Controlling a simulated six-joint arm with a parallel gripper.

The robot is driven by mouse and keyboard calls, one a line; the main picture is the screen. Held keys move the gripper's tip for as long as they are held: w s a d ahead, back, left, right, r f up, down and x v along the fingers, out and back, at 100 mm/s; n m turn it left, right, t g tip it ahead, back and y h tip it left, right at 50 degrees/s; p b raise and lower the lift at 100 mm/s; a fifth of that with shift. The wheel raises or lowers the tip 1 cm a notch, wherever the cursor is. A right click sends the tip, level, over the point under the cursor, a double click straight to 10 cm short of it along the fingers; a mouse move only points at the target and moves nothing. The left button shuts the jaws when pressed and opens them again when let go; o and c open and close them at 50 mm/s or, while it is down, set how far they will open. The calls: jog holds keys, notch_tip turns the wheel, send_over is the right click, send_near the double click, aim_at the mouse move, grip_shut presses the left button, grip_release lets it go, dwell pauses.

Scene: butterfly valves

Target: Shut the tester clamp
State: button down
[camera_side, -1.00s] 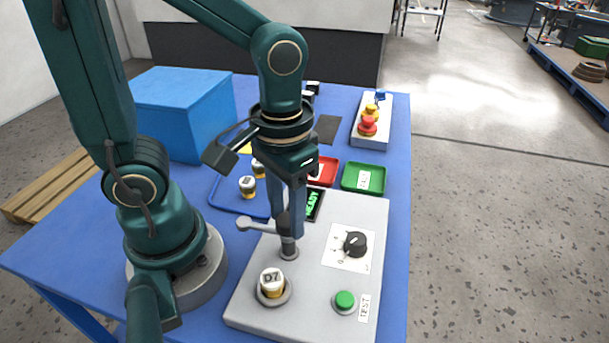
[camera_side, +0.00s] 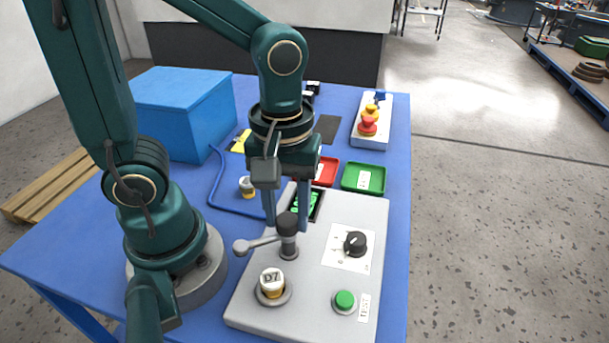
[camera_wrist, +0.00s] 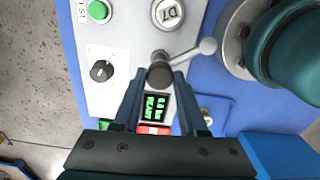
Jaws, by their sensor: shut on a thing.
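The grey tester (camera_side: 318,290) stands at the table's front right. Its clamp (camera_side: 287,226) has a dark round hub on a post and a grey lever arm ending in a ball (camera_side: 242,246), pointing left in the side view. My gripper (camera_side: 287,220) points down with its fingers on either side of the hub, shut on it. The wrist view also shows the hub (camera_wrist: 160,75) between the fingertips, with the lever arm reaching up right. A valve marked D7 (camera_side: 272,282) sits upright in the tester's round socket, in front of the clamp.
The tester carries a green button (camera_side: 344,300), a black dial (camera_side: 355,243) and a display (camera_wrist: 153,106) with green text. Another valve (camera_side: 247,187) stands behind left. A blue box (camera_side: 184,112) is farther back.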

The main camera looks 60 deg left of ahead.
aim_at(288, 218)
jog(key=n, duration=0.5)
jog(key=shift+d+n, duration=0.1)
jog(key=shift+n, duration=0.2)
jog(key=n, duration=0.4)
jog(key=shift+n, duration=0.3)
jog(key=shift+c, duration=2.2)
grip_release()
jog(key=shift+r, duration=2.6)
jog(key=shift+n, duration=0.3)
